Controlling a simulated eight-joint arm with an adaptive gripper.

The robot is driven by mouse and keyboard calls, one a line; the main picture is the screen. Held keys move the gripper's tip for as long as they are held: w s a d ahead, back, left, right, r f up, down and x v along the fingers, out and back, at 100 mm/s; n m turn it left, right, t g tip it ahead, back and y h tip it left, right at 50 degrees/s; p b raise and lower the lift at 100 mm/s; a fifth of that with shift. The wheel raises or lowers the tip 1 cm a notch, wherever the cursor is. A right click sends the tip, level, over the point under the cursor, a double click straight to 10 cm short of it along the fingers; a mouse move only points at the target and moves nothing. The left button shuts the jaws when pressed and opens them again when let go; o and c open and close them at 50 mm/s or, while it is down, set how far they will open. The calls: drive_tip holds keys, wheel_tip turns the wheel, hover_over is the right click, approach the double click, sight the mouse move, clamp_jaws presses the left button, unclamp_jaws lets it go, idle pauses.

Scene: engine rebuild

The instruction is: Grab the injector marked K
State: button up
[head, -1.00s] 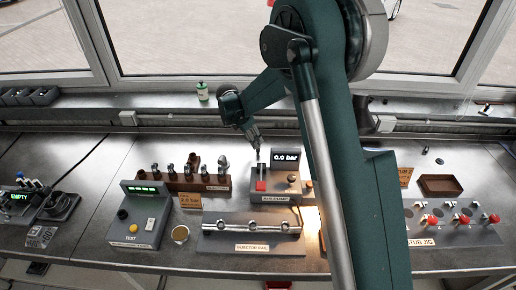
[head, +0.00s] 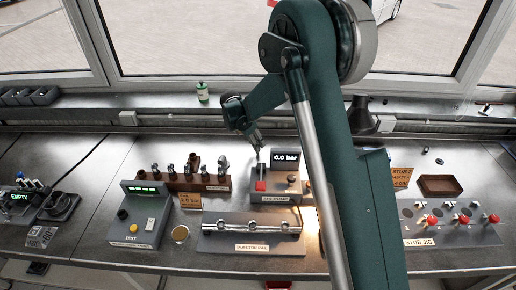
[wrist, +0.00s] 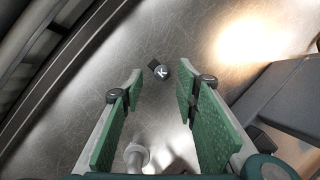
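In the wrist view, a small round top marked with a white K (wrist: 161,72) shows on the metal bench, with a short dark part beside it. I take it for the injector marked K; its body cannot be made out. My gripper (head: 259,147) is open and empty, and the K shows in the gap between its green-padded fingertips, apart from both. In the head view my gripper is at the back of the bench, above and behind the air pump (head: 270,197); I cannot make out the K there.
A brown rack (head: 185,182) with several upright injectors stands left of the pump. The injector rail (head: 250,245) lies in front. A pale cylindrical part (wrist: 135,155) shows low between the fingers in the wrist view. A dark box (wrist: 285,95) stands close at right there.

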drive_tip(key=shift+x, duration=2.35)
drive_tip(key=shift+s, duration=0.15)
drive_tip(key=c, duration=0.8)
